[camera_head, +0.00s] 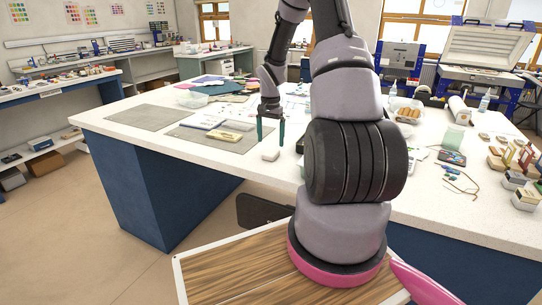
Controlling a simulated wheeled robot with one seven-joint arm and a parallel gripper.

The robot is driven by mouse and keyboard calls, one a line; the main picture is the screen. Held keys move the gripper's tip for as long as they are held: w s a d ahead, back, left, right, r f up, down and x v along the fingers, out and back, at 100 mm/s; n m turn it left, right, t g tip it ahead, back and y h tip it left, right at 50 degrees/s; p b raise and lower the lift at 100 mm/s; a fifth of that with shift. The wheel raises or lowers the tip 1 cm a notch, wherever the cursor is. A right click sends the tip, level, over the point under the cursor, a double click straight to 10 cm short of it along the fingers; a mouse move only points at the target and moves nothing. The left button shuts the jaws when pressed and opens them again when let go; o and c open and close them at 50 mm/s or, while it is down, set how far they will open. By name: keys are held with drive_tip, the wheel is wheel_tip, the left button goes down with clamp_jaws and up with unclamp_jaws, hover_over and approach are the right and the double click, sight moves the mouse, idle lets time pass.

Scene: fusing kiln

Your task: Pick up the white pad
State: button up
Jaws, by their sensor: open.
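The white pad (270,154) is a small pale block lying on the white worktop near its front edge. My gripper (270,143) points down just above and slightly behind the pad in the picture. Its two teal fingers are spread apart, with nothing visible between them. The fingertips look close to the pad's height, but I cannot tell whether they touch it or the worktop. My arm covers part of the worktop to the right of the pad.
A cream-coloured block (231,130) and grey mats (146,117) lie on the worktop (112,135) to the left. Bare worktop surrounds the pad at the front edge.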

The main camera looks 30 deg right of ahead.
sight(271, 152)
drive_tip(key=f, duration=0.5)
drive_tip(key=shift+s+f, duration=0.1)
drive_tip(key=shift+s, duration=0.1)
drive_tip(key=shift+c, duration=0.3)
drive_tip(key=c, duration=1.4)
wheel_tip(271, 152, up, 10)
drive_tip(key=shift+r, duration=0.1)
